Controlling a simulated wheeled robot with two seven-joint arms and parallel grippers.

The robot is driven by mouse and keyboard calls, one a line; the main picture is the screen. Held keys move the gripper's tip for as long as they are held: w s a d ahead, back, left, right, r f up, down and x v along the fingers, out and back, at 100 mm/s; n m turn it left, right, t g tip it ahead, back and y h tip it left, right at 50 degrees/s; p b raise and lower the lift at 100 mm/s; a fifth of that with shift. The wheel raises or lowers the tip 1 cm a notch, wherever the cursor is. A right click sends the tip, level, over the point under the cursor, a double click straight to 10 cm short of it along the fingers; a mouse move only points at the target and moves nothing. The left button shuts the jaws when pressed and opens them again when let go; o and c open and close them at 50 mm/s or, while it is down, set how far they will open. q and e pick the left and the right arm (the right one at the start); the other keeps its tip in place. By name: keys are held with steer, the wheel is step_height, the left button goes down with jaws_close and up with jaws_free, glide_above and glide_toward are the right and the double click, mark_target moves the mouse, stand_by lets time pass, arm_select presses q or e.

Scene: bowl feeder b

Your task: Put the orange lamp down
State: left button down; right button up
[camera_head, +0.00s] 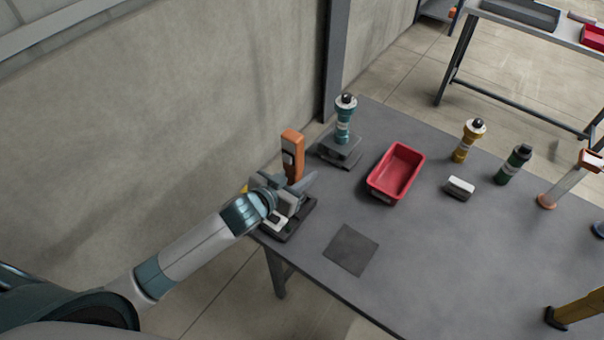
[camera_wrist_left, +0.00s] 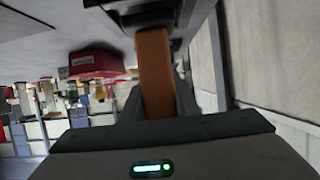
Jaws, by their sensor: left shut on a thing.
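The orange lamp (camera_head: 292,152) stands upright at the table's left edge, near the wall. My left gripper (camera_head: 296,184) is shut on its lower part. In the left wrist view the orange lamp (camera_wrist_left: 155,75) shows as an orange bar between the fingers. The lamp's lower end is hidden by the gripper in the head view, so I cannot tell whether it touches anything below. My right gripper is in neither view.
A dark base (camera_head: 297,222) lies below my left gripper. A teal lamp (camera_head: 344,122) on a grey stand (camera_head: 340,147) and a red bin (camera_head: 374,188) are nearby. A dark square mat (camera_head: 351,249) lies bare. The table's front middle is clear.

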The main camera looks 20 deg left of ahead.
arm_select(q)
steer(key=shift+f, duration=0.45)
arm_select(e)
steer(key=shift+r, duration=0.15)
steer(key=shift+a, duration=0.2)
arm_select(q)
steer(key=shift+f, duration=0.15)
steer(key=c, duration=1.4)
jaws_free()
steer(key=shift+o, duration=0.2)
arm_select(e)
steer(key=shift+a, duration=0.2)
